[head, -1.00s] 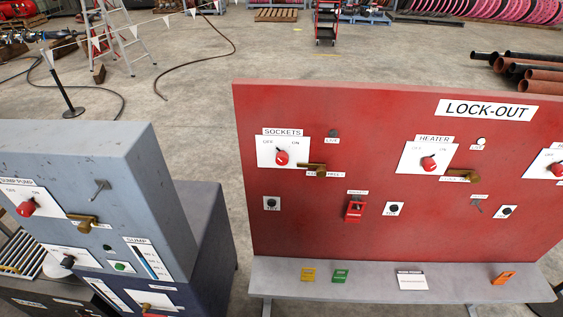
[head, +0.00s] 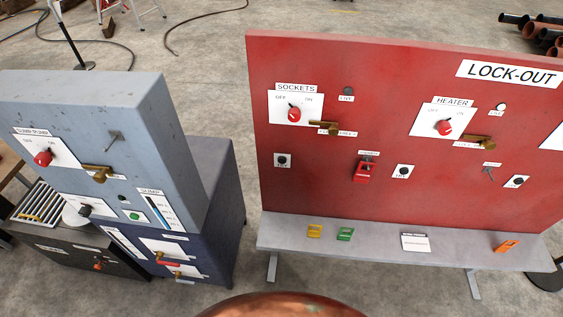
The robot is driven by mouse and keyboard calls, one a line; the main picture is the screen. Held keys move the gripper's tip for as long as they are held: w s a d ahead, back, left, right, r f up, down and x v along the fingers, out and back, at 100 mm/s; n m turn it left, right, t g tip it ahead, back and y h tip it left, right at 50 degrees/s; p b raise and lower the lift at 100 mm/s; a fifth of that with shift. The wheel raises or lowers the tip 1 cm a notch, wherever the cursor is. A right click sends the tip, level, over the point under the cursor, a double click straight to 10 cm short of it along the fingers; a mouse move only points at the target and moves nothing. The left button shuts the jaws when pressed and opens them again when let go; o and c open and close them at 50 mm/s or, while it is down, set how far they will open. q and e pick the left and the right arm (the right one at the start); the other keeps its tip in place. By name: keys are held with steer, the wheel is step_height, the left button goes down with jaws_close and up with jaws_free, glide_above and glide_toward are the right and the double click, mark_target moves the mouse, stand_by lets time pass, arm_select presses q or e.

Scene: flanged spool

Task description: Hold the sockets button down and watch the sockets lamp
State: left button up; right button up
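The red lock-out board (head: 400,190) stands upright at right in the head view. Its SOCKETS switch (head: 294,115) has a red knob on a white plate at upper left. The sockets lamp (head: 348,91), with a LIVE label beneath, looks dark. A black button (head: 282,160) on a small white plate sits below the switch and appears to be the sockets button; its label is too small to read. Nothing touches it. A brass part (head: 328,127) sits at the plate's lower right corner. Neither of my grippers is in view.
A red hanging lock (head: 363,170) and another button (head: 403,171) are to the right. The HEATER lamp (head: 501,107) looks white. A grey shelf (head: 375,240) below holds yellow, green and orange tags. A grey-blue cabinet (head: 90,105) stands left. A copper-coloured rounded surface (head: 285,305) shows at bottom.

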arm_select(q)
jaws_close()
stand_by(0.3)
